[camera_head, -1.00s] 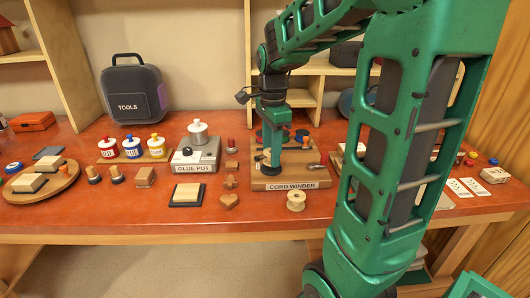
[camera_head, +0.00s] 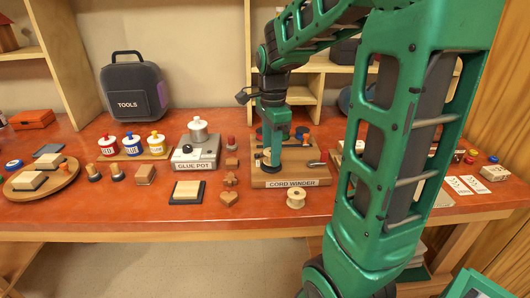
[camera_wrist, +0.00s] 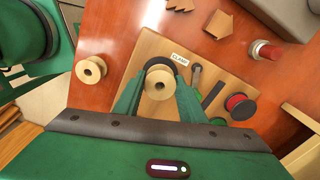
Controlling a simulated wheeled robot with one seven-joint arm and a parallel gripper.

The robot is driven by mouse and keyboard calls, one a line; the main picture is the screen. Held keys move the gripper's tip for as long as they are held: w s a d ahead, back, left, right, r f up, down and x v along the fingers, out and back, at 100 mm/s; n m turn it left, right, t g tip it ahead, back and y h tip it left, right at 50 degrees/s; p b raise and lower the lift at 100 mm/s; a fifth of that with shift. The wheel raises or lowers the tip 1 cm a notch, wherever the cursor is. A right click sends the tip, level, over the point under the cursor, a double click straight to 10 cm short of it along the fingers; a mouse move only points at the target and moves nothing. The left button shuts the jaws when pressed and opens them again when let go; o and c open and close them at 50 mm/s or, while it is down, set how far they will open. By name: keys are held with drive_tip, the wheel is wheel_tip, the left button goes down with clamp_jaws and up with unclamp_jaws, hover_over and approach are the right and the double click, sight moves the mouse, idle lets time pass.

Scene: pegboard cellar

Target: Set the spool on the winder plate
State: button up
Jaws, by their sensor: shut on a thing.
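My gripper (camera_wrist: 157,97) is shut on a pale wooden spool (camera_wrist: 159,84), with a finger on either side of it. The spool is upright, its round end and centre hole facing the wrist camera. A dark round plate (camera_wrist: 158,63) shows as an arc past its far edge, over the winder board. I cannot tell whether spool and plate touch. In the head view, my gripper (camera_head: 274,145) is over the left part of the board labelled CORD WINDER (camera_head: 315,182). A second pale spool (camera_head: 296,197) stands on the bench in front of the board; it also shows in the wrist view (camera_wrist: 90,69).
The board also carries a red-topped dark reel (camera_wrist: 240,106) and a dark-handled tool (camera_wrist: 196,76). The glue pot stand (camera_head: 197,155) is to its left. Small wooden shapes (camera_head: 229,198) lie between them. A block on a dark base (camera_head: 187,192) lies further left.

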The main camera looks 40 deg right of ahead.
drive_tip(key=shift+f, duration=0.4)
idle(0.6)
drive_tip(key=o, duration=1.5)
drive_tip(key=shift+r, duration=3.55)
drive_tip(key=shift+s, duration=0.1)
drive_tip(key=s+f+n, duration=0.4)
drive_tip(key=s+n, duration=0.3)
drive_tip(key=s, duration=0.3)
drive_tip(key=s+a+f+n, duration=0.1)
drive_tip(key=s+f+n, duration=0.3)
drive_tip(key=s+n, duration=0.3)
drive_tip(key=s, duration=0.3)
drive_tip(key=shift+s+a+f+n, duration=0.25)
drive_tip(key=shift+a+f+n, duration=0.05)
drive_tip(key=shift+f+n, duration=0.1)
